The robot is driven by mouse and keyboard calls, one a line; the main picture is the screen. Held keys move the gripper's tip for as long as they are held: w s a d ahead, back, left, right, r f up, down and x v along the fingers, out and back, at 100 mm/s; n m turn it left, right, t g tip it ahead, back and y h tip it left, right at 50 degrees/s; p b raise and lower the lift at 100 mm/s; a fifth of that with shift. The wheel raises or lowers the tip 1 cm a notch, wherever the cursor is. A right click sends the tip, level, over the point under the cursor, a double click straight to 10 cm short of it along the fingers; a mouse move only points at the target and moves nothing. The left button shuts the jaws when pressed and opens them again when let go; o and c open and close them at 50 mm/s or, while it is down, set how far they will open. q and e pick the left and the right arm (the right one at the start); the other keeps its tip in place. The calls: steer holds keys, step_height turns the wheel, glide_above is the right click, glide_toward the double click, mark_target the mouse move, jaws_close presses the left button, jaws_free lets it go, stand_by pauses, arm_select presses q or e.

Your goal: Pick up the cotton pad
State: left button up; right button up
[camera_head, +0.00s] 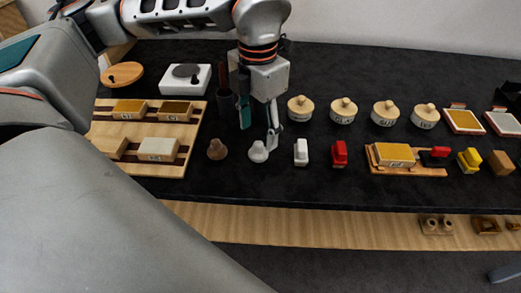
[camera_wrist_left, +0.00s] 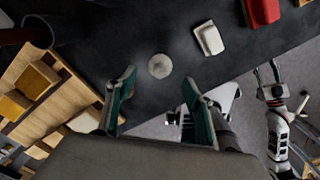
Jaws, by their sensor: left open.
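The small white rounded piece (camera_head: 258,152), which I take for the cotton pad, stands on the black tabletop. In the left wrist view the pad (camera_wrist_left: 160,66) shows as a pale disc just beyond the fingertips, between their lines. My left gripper (camera_head: 260,124) points down behind and above the pad in the head view. Its fingers are spread with nothing between them; they also show in the left wrist view (camera_wrist_left: 159,82). One fingertip overlaps the pad's right edge in the head view; contact cannot be told. My right gripper (camera_wrist_left: 268,72) shows with spread fingers, away from the table.
A brown knob-shaped piece (camera_head: 217,150) stands left of the pad, a white block (camera_head: 301,152) and a red block (camera_head: 340,154) to its right. Several lidded jars (camera_head: 343,111) stand behind. A wooden rack (camera_head: 123,167) lies left; a dark cup (camera_head: 228,104) is beside the gripper.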

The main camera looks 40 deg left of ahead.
mark_target(258, 143)
arm_select(q)
step_height(258, 143, down, 6)
steer(key=shift+r+b, duration=0.2)
steer(key=shift+b, duration=0.15)
steer(key=shift+r, duration=0.1)
steer(key=c, duration=1)
